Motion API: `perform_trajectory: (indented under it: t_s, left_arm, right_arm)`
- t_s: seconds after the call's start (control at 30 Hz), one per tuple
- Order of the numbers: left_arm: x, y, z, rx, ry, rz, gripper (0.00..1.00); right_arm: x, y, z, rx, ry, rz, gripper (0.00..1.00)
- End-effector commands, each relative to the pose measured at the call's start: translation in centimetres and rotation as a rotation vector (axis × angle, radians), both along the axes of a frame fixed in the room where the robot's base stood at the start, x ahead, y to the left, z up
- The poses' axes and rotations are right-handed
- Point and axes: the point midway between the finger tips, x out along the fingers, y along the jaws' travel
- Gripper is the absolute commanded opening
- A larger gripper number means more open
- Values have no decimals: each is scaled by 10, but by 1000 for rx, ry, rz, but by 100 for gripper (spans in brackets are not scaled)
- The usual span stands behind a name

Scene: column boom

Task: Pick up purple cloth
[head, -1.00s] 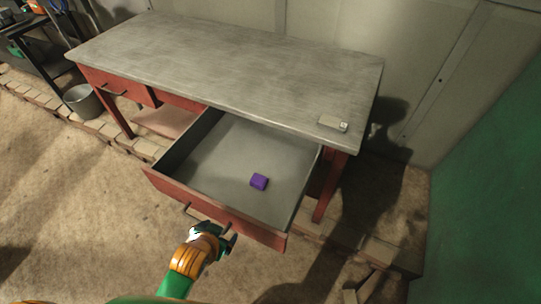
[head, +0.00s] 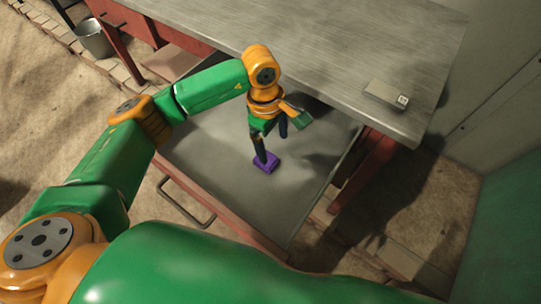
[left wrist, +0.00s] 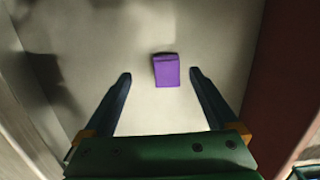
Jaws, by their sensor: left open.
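The purple cloth (head: 268,167) is a small folded block lying on the floor of the open drawer (head: 205,150). In the left wrist view the cloth (left wrist: 166,70) sits ahead of the fingertips, roughly centred between them. My left gripper (head: 272,148) reaches down into the drawer, with one finger partly in front of the cloth in the head view. The left gripper (left wrist: 161,76) is open and nothing is between its fingers near their bases. I cannot tell the height of the fingertips above the drawer floor. My right gripper is not in view.
The grey tabletop (head: 330,45) overhangs the back of the drawer, close to my left arm. A small light box (head: 386,96) lies on the tabletop's right part. A metal bucket (head: 94,40) stands at upper left. The drawer floor around the cloth is clear.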

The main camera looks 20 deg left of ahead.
Motion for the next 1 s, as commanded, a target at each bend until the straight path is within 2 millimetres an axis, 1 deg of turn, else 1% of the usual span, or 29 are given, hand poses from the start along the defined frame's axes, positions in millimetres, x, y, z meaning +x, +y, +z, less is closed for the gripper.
perform_trajectory:
  t_s: [0.03, 0.1, 0.13, 0.27, 0.37, 0.43, 0.5, 0.6, 0.73, 0.77, 0.8, 0.87, 0.9, 0.97, 1.0]
  left_arm:
    - [5, 15, -2, 62, -11, -1, 92]
    - [6, 26, -3, 111, -13, -2, 92]
    - [6, 27, -5, 117, -12, -2, 92]
    - [3, 25, -22, 117, -9, -3, 92]
    - [-2, 21, -41, 116, -7, -4, 92]
    - [-2, 20, -57, 114, -9, -3, 92]
    - [-2, 20, -65, 113, -11, -3, 92]
    - [-2, 20, -69, 113, -12, -4, 92]
    - [-2, 20, -69, 112, -13, -4, 92]
    - [-2, 20, -69, 112, -13, -4, 84]
    - [-2, 20, -69, 112, -13, -4, 74]
    - [-2, 20, -69, 112, -13, -3, 57]
    - [-2, 20, -69, 112, -13, -3, 47]
    - [-2, 20, -69, 111, -13, -3, 30]
    - [-2, 19, -69, 111, -13, -3, 20]
  right_arm:
    - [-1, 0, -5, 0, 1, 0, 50]
    - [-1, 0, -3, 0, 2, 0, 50]
    - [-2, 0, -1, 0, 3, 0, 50]
    - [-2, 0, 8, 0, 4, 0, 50]
    - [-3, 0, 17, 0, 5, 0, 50]
    - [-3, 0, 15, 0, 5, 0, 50]
    - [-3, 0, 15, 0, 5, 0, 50]
    - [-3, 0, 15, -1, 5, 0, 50]
    - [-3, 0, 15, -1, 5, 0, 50]
    - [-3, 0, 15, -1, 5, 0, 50]
    - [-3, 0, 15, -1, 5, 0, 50]
    - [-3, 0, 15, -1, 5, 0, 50]
    - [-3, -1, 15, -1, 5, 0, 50]
    - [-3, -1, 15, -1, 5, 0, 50]
    - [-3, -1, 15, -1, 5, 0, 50]
